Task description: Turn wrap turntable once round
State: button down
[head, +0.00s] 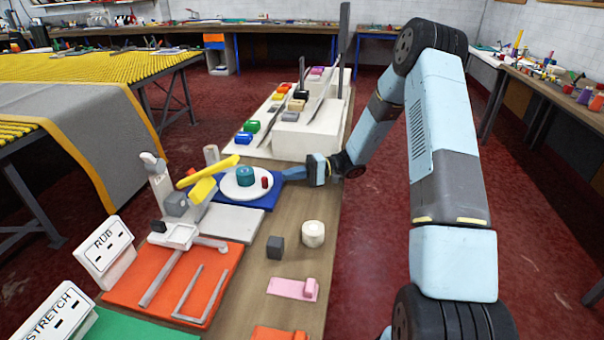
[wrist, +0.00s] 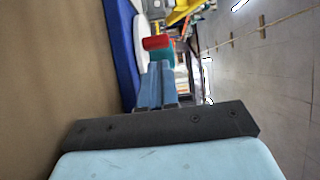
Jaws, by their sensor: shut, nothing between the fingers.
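The wrap turntable is a round white disc (head: 234,190) on a blue base (head: 262,202) on the wooden bench. A teal cylinder (head: 245,176) stands on the disc, and a small red peg (head: 265,182) stands near its right edge. My gripper (head: 287,174) reaches in from the right, with its blue fingers together and empty, close to the red peg. I cannot tell whether the fingertips touch the peg.
A yellow bar (head: 207,172) and grey fixture stand left of the disc. A grey block (head: 275,247), white roll (head: 313,233) and pink piece (head: 293,289) lie nearer on the bench. Behind are a white stand (head: 310,130) and several coloured blocks. Bare bench lies around the roll.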

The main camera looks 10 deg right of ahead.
aim_at(280, 186)
jog(key=shift+s+a, duration=0.2)
jog(key=shift+a, duration=0.85)
jog(key=shift+s+a, duration=0.15)
jog(key=shift+a, duration=0.9)
jog(key=shift+d, duration=0.15)
jog(key=shift+t, duration=0.3)
